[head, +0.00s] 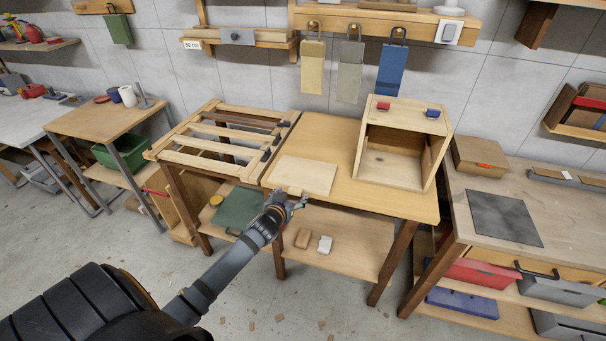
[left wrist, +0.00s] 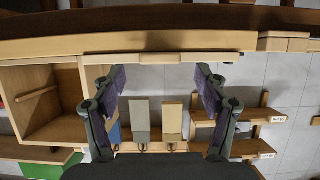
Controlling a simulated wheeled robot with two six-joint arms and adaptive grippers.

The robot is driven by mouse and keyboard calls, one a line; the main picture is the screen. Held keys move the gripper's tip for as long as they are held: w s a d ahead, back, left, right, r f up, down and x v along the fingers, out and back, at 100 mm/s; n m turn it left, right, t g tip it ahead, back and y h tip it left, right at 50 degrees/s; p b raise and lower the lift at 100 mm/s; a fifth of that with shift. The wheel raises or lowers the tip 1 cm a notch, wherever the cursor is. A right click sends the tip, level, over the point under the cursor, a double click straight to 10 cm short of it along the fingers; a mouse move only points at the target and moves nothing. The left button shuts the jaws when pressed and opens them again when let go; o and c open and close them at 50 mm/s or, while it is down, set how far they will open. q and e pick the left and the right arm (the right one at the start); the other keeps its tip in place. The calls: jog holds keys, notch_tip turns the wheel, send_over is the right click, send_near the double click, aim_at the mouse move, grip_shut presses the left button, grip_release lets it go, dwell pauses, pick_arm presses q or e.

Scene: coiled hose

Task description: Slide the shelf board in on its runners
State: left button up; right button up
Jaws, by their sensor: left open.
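The pale shelf board (head: 305,175) lies flat on the wooden table (head: 345,190), left of the cabinet. The open-fronted wooden cabinet (head: 433,160) stands on the table's right half, and its inside looks empty of boards. In the left wrist view, a wooden strip like a runner (left wrist: 38,95) shows on the cabinet's inner wall. My left gripper (head: 298,203) is open and empty at the table's front edge, just short of the board. In the left wrist view, the board's edge (left wrist: 165,57) runs across beyond the spread fingertips (left wrist: 160,80). My right gripper is out of view.
A red block (head: 383,106) and a blue block (head: 432,113) sit on the cabinet top. A slatted frame (head: 215,140) stands left of the table. Tags (head: 350,70) hang on the wall behind.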

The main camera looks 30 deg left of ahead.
pick_arm(q)
jog(key=shift+x, duration=1)
jog(key=shift+s, duration=0.1)
jog(key=shift+c, duration=0.9)
jog(key=c, duration=1.2)
jog(key=shift+r, duration=0.1)
